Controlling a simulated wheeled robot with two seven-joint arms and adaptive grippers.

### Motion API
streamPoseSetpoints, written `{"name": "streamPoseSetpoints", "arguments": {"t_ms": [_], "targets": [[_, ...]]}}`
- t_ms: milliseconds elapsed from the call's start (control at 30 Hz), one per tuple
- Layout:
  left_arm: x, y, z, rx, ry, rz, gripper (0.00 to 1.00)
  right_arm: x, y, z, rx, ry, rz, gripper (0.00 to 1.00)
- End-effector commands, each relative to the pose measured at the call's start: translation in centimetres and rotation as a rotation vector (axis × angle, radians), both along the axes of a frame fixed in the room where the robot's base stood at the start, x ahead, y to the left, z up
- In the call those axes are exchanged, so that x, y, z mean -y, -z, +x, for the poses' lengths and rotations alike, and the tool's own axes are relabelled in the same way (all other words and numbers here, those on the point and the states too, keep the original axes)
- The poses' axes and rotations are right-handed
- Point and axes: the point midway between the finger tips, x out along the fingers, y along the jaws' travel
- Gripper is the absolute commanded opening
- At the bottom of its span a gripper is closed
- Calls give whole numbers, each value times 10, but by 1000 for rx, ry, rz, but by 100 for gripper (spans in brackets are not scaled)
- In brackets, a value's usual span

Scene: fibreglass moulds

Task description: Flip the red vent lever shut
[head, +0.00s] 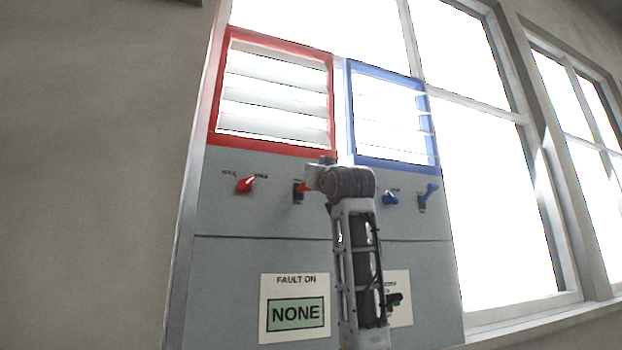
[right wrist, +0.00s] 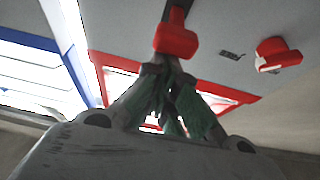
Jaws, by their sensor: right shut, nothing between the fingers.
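The red vent lever (head: 303,187) sits in a dark slot on the grey panel, below the red-framed louvre vent (head: 274,97). Its right end is partly hidden by my right gripper (head: 316,178). In the right wrist view the lever's blocky red handle (right wrist: 176,41) is just beyond the fingertips of the right gripper (right wrist: 164,68). The fingers are shut with nothing between them. I cannot tell whether the tips touch the handle. The red vent's slats show bright light between them. My left gripper is not in view.
A red knob (head: 246,184) is left of the lever. A blue knob (head: 390,198), a blue lever (head: 428,194) and a blue-framed vent (head: 391,116) are to the right. A "FAULT ON NONE" sign (head: 295,307) is below. Windows (head: 490,190) stand at the right.

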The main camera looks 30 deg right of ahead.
Motion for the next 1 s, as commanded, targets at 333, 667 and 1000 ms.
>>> {"name": "streamPoseSetpoints", "arguments": {"t_ms": [333,667,1000], "targets": [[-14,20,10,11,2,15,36,0,16,-2,121,1,-30,0],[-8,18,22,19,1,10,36,-1,18,-3,172,0,-41,0],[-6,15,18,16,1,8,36,0,13,-1,170,0,-41,0]]}}
